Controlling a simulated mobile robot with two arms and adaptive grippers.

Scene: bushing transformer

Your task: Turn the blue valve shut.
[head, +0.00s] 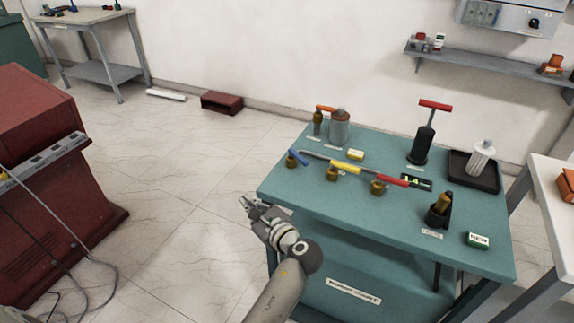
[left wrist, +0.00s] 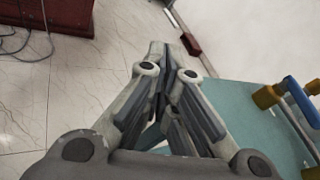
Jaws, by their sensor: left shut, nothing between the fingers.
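In the left wrist view, the blue lever (left wrist: 294,92) and brass body show at the right edge, partly cut off by the frame. My left gripper (head: 247,203) is in front of and left of the table's corner, apart from the valve. Its fingers are together and empty, as the left wrist view (left wrist: 160,50) also shows. My right gripper is in neither view.
A yellow-handled valve (head: 346,168) and a red-handled valve (head: 391,180) stand in the same row, right of the blue one. A grey canister (head: 339,128) stands behind. A red cabinet (head: 40,200) is at the left, with open floor (head: 180,180) between.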

